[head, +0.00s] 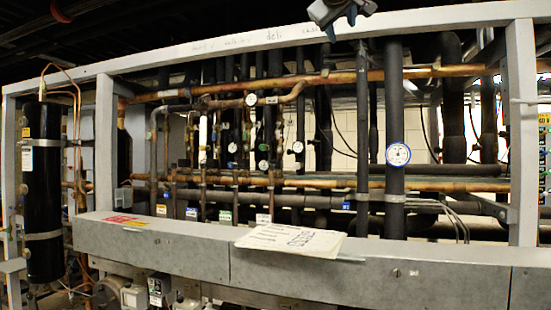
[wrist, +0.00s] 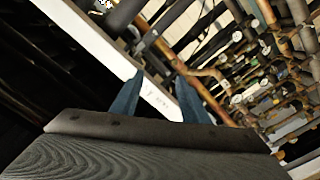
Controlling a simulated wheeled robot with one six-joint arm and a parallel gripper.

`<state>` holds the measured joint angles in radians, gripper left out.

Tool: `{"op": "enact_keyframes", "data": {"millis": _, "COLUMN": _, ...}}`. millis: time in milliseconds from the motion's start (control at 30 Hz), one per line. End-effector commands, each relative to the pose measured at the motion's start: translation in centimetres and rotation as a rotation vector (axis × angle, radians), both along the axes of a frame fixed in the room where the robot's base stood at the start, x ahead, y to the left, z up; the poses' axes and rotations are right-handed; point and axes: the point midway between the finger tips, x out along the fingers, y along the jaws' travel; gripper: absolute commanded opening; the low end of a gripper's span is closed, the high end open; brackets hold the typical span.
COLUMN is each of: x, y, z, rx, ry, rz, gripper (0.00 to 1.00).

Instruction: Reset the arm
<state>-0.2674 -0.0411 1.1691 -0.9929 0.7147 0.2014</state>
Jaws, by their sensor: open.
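My gripper (head: 341,12) shows at the top edge of the head view, right of centre, in front of the rack's top beam. Most of my arm is out of that view. In the wrist view the two blue-grey fingers of my gripper (wrist: 159,78) stand apart with nothing between them. Behind the fingers are the white top beam (wrist: 92,47) of the rack and its pipes, seen tilted. I see no object touching the fingers.
The rack's grey frame (head: 521,130) encloses copper and black pipes with several gauges, one a blue-rimmed gauge (head: 398,154). Papers (head: 290,241) lie on the lower grey ledge (head: 150,238). A black cylinder (head: 42,190) stands at the left. The ceiling above is dark.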

Motion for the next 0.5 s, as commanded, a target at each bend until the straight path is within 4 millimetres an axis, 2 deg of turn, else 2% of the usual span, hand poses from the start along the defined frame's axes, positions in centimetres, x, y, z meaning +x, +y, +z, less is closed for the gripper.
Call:
{"op": "enact_keyframes", "data": {"millis": 67, "x": 0.2, "y": 0.0, "z": -0.4, "rx": 0.000, "ry": 0.007, "rz": 0.001, "gripper": 0.41}}
{"op": "enact_keyframes", "data": {"millis": 333, "x": 1.8, "y": 0.1, "z": -4.7, "rx": 0.013, "ry": 0.078, "rz": 0.013, "gripper": 0.41}}
{"op": "enact_keyframes", "data": {"millis": 500, "x": 3.0, "y": 0.4, "z": -8.7, "rx": 0.025, "ry": 0.143, "rz": 0.026, "gripper": 0.41}}
